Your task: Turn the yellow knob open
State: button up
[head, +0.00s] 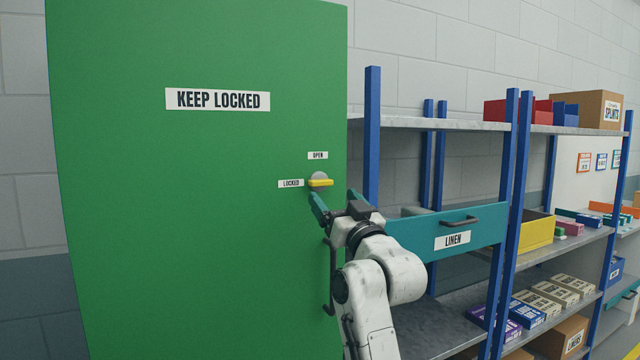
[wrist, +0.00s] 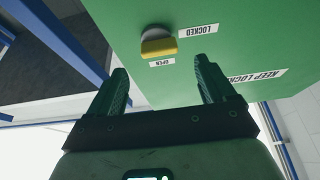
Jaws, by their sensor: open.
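The yellow knob (head: 320,183) sits on a round grey base near the right edge of a green door (head: 200,200). Its yellow bar lies level in the head view, in line with the LOCKED label (head: 291,183) on its left; the OPEN label (head: 318,156) is above it. In the wrist view the knob (wrist: 158,47) shows beyond the gap between my fingertips. My gripper (head: 335,199) is open and empty, just below and right of the knob in the head view. The fingers appear apart from the knob; the exact distance is hard to tell.
A dark door handle (head: 329,280) stands below the knob, partly behind my arm. Blue-posted shelving (head: 430,122) with a teal LINEN drawer (head: 453,238) is close on the right. Several boxes (head: 527,315) fill the shelves. The door face left of the knob is clear.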

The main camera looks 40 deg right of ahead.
aim_at(323, 184)
jog(key=p+x, duration=0.1)
jog(key=x, duration=0.5)
jog(key=shift+w+d, duration=0.1)
jog(key=shift+w, duration=0.05)
jog(key=shift+c, duration=0.5)
jog(key=c, duration=1)
jog(key=shift+o, duration=0.2)
